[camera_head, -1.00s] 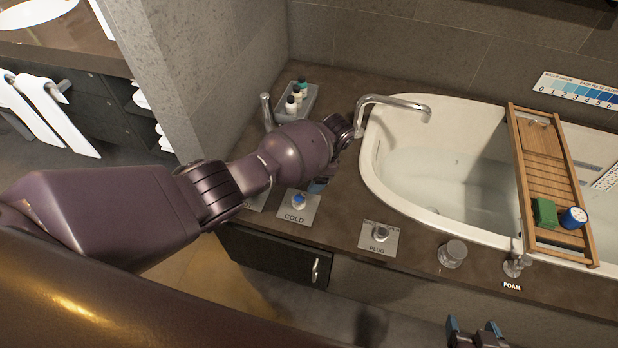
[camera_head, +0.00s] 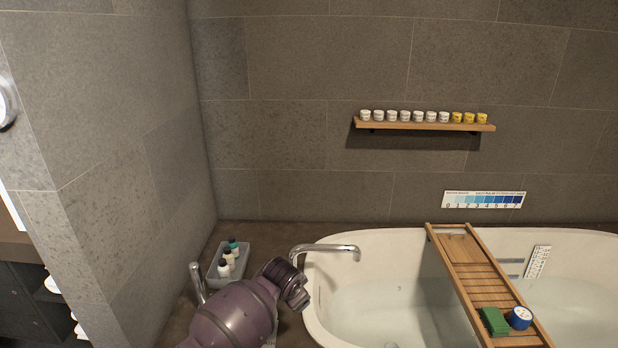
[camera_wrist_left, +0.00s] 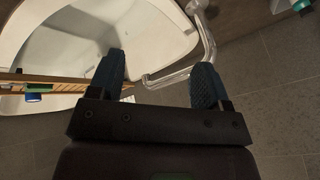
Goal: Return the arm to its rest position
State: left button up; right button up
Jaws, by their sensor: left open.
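My left arm (camera_head: 235,315) comes in from the bottom of the head view, and its wrist is beside the faucet (camera_head: 325,249) at the tub's left end. The fingers are hidden in the head view. In the left wrist view my left gripper (camera_wrist_left: 155,82) is open, with its two blue fingertips apart and nothing held between them. The faucet's curved spout (camera_wrist_left: 172,78) shows beyond the gap between the fingertips; I cannot tell how near it is. My right gripper is in neither view.
The white bathtub (camera_head: 345,290) holds water. A wooden caddy (camera_head: 468,262) lies across it with a green block (camera_head: 494,321) and a blue-and-white round item (camera_head: 520,318). A grey tray (camera_head: 231,263) of small bottles stands left of the faucet. A wall shelf (camera_head: 425,126) carries several jars.

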pick_arm(q)
jog(key=s+a+n+t, duration=0.4)
jog(key=s+a, duration=0.5)
jog(key=s, duration=0.4)
jog(key=s+a+n+t, duration=0.3)
jog(key=s+a, duration=0.7)
jog(key=s, duration=0.3)
jog(key=shift+s+r+n+t, duration=0.4)
jog(key=s+a+f+g, duration=0.1)
jog(key=s+f, duration=0.1)
jog(key=s, duration=0.2)
jog(key=s+a+f, duration=0.1)
jog(key=s+f, duration=0.1)
jog(key=s, duration=0.2)
jog(key=s+a+f+n+g+y, duration=0.1)
jog(key=s+a+f, duration=0.1)
jog(key=s, duration=0.2)
jog(key=shift+a+f+g, duration=0.1)
jog(key=shift+f+g, duration=0.15)
jog(key=shift+g, duration=0.05)
